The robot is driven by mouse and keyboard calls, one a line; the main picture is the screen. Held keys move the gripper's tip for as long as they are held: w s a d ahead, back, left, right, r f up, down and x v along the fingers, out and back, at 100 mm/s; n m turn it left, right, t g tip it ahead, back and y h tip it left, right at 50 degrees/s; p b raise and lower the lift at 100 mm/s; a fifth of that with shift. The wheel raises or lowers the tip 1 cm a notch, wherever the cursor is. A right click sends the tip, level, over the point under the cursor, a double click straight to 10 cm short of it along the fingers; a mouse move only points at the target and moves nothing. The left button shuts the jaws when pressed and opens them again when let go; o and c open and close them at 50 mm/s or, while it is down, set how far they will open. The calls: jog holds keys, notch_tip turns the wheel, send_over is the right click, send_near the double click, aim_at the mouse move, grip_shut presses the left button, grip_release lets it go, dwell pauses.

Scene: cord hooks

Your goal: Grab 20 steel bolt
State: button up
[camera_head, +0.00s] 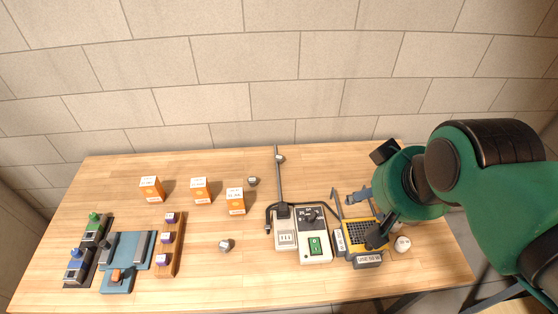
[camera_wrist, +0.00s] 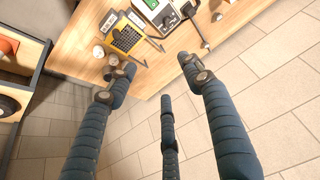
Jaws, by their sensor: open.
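No thing in view can be read for sure as the 20 steel bolt. Three orange boxes with white-labelled tops, the left one (camera_head: 151,190), the middle one (camera_head: 201,191) and the right one (camera_head: 236,201), stand on the wooden table (camera_head: 210,285); their print is too small to read. Grey labelled blocks, one in front (camera_head: 368,261), sit by a yellow-framed dark grid (camera_head: 360,233). My gripper (camera_wrist: 158,66) is open and empty, its dark fingers spread in the wrist view. In the head view it is over the table's right part, partly hiding the yellow piece.
A blue fixture (camera_head: 126,262) and a wooden rack with purple-topped pieces (camera_head: 170,244) are at left. Small round pieces lie about, one in front (camera_head: 225,245). A brick wall (camera_head: 220,95) stands behind.

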jog(key=shift+w, duration=0.1)
jog(key=w+a+f, duration=0.2)
jog(key=w, duration=0.7)
jog(key=w+a+f+n, duration=0.1)
jog(key=w+f, duration=0.1)
jog(key=w, duration=0.8)
jog(key=w+a+f, duration=0.2)
jog(key=w, duration=0.7)
jog(key=w+a+f, duration=0.3)
jog(key=w+f, duration=0.7)
jog(key=f, duration=0.2)
jog(key=w+a+f+n+g, duration=0.1)
jog(key=w+a+f, duration=0.3)
jog(key=w+f, duration=0.6)
notch_tip(320, 180, down, 2)
jog(key=shift+w+a+f+y, duration=0.15)
jog(key=shift+a+y, duration=0.05)
jog(key=shift+y, duration=0.2)
